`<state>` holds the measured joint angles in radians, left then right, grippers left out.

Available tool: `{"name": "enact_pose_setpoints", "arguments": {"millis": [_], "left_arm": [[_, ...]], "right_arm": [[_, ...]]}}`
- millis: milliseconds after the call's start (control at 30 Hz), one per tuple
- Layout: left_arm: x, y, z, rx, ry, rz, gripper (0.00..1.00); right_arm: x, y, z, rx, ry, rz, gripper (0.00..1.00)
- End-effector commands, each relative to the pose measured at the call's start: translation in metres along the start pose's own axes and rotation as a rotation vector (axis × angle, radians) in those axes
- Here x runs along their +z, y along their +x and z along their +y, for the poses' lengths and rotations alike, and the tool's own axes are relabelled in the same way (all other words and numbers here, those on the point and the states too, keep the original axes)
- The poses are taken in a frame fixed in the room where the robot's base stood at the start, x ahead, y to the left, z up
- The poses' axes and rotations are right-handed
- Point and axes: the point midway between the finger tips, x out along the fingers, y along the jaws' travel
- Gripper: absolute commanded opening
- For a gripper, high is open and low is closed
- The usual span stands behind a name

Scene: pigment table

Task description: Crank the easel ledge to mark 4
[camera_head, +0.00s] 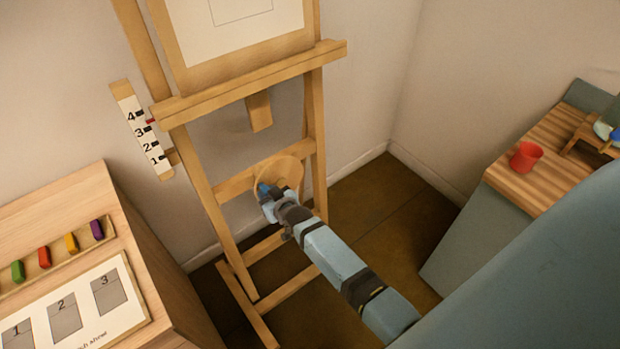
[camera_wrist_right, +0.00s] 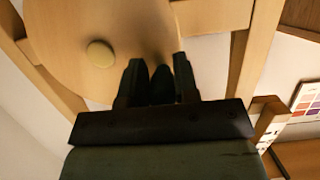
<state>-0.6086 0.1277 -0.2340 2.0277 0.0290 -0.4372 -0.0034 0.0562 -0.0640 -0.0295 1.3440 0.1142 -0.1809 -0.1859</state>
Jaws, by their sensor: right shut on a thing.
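The wooden easel ledge (camera_head: 250,81) runs across the easel under a framed sheet. A red pointer (camera_head: 151,122) at its left end lies between marks 3 and 4 on the numbered scale (camera_head: 142,130). The round wooden crank wheel (camera_head: 281,174) sits lower on the easel; its face and a pale round knob (camera_wrist_right: 100,54) fill much of the wrist view. My right gripper (camera_head: 266,191) is at the wheel's lower left, shut on the crank handle, which is mostly hidden by the fingers (camera_wrist_right: 160,84). My left gripper is not in view.
A wooden table (camera_head: 60,187) at left holds several coloured blocks and a numbered card (camera_head: 75,310). A counter (camera_head: 520,165) at right carries a red cup (camera_head: 526,155). The easel's legs stand on brown floor (camera_head: 375,210), with open floor to their right.

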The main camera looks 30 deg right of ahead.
Motion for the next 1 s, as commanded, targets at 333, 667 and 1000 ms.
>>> {"name": "enact_pose_setpoints", "arguments": {"millis": [333, 667, 1000], "left_arm": [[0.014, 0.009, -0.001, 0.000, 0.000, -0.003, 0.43], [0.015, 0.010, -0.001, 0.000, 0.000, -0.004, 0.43], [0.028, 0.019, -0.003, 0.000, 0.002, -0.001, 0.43]], "right_arm": [[0.033, 0.005, -0.003, 0.002, -0.001, -0.016, 0.09], [0.032, 0.006, -0.001, 0.005, -0.002, -0.009, 0.09], [0.059, 0.013, 0.006, 0.006, -0.002, -0.010, 0.00]]}}
